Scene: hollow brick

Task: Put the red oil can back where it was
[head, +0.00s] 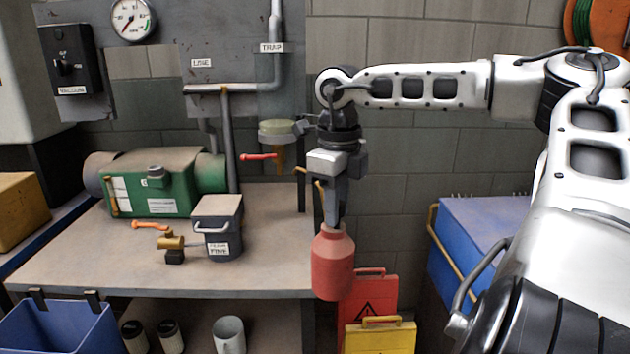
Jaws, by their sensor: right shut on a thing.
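The red oil can (332,264) is a rounded bottle with a narrow neck, hanging upright. My right gripper (331,220) points down and is shut on the can's top. The can is at the right end of the workbench (100,255), in front of a red warning sign (376,290) as seen from here. I cannot tell whether its underside touches anything. My left gripper is not in view.
On the bench stand a green pump (155,183), a dark lidded box (217,228) and a small brass valve (171,241). A yellow case (380,337) is below the can, a blue chest (480,235) right. The bench's front middle is clear.

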